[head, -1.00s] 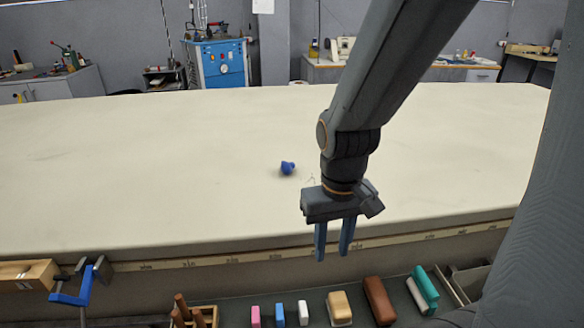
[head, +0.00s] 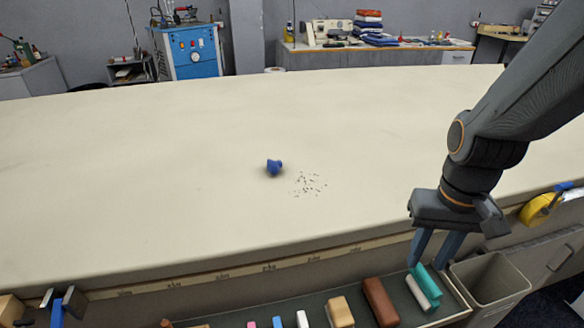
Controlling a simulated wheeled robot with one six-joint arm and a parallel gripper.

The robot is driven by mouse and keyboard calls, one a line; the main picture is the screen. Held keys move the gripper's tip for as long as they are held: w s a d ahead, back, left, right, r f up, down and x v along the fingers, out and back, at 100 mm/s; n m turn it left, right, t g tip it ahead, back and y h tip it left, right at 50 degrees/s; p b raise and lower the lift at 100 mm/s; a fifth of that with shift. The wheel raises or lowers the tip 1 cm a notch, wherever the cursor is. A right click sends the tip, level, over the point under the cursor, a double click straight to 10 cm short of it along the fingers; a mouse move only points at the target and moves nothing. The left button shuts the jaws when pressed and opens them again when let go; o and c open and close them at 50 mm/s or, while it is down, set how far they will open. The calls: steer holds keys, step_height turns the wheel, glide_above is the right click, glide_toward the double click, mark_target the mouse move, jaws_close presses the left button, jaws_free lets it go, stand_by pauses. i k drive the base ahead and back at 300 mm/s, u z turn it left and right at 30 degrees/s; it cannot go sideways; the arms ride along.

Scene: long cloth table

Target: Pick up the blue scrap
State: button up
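The blue scrap (head: 274,167) is a small crumpled piece lying on the cream cloth table (head: 130,190), near the middle of the head view. My gripper (head: 430,258) is at the right, in front of the table's near edge, pointing down over the tool ledge.
Dark specks (head: 309,184) lie on the cloth just right of the scrap. A tray (head: 452,318) below the near edge holds chalks, brown blocks and a teal-and-white block (head: 424,287). A grey bin (head: 492,280) stands at the right.

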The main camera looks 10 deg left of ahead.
mark_target(274, 167)
steer(key=k, duration=0.8)
steer(key=u, duration=0.65)
steer(key=i, duration=0.4)
steer(key=u, duration=0.1)
